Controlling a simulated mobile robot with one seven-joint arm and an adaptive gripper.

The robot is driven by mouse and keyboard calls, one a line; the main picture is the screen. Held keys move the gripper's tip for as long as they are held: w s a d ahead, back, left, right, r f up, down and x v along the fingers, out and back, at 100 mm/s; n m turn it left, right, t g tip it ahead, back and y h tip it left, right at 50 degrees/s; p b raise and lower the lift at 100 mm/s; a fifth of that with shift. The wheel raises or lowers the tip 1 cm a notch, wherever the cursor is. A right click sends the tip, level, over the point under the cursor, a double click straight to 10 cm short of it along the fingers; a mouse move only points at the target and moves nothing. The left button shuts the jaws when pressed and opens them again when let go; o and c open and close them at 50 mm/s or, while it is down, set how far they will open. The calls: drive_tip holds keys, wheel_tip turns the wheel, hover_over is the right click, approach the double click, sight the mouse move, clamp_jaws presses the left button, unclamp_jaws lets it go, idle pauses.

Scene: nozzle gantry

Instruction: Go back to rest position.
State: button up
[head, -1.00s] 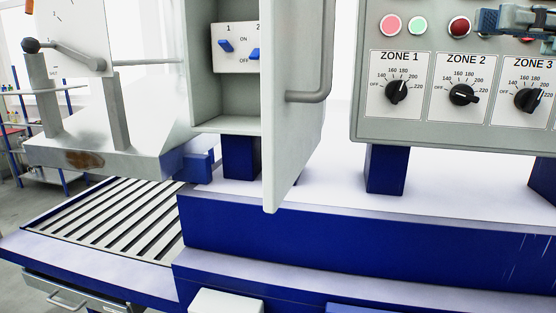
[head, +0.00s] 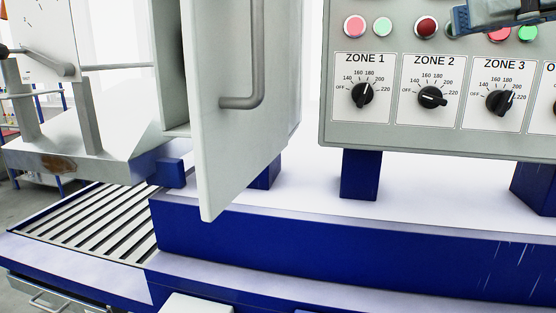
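My gripper (head: 497,14) shows only in part at the upper right edge of the head view, in front of the control panel's top row of buttons. Its fingertips cannot be made out clearly, so I cannot tell whether it is open or shut. I see nothing held in it. The control panel (head: 330,125) carries dials marked ZONE 1 (head: 362,94), ZONE 2 (head: 432,97) and ZONE 3 (head: 499,102). A further dial is cut off by the right edge.
A grey cabinet door (head: 228,100) with a bar handle (head: 256,70) stands open and hides most of the cabinet's inside. A slatted roller bed (head: 90,225) lies at lower left. A blue machine frame (head: 300,245) runs along the front. A lever stand (head: 60,160) is at left.

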drive_tip(key=w+a+f+m+t+h, duration=0.1)
drive_tip(key=a+f+m+t+h, duration=0.1)
drive_tip(key=a+f+m+h, duration=0.35)
drive_tip(key=w+a+f+m+t+h, duration=0.1)
drive_tip(key=a+f+m+t+h, duration=0.2)
drive_tip(key=a+f, duration=0.5)
drive_tip(key=w+d+f+m+g+h, duration=0.1)
drive_tip(key=d+f+m+h, duration=0.2)
drive_tip(key=f, duration=1.1)
drive_tip(key=w+d+f+m+h, duration=0.1)
drive_tip(key=d+f+m+h, duration=0.2)
drive_tip(key=f, duration=1.1)
drive_tip(key=d+h, duration=0.1)
drive_tip(key=d, duration=0.2)
drive_tip(key=shift+w+f+g+p, duration=0.25)
drive_tip(key=shift+f+g+p, duration=0.05)
drive_tip(key=shift+g+p, duration=0.1)
drive_tip(key=shift+m, duration=0.25)
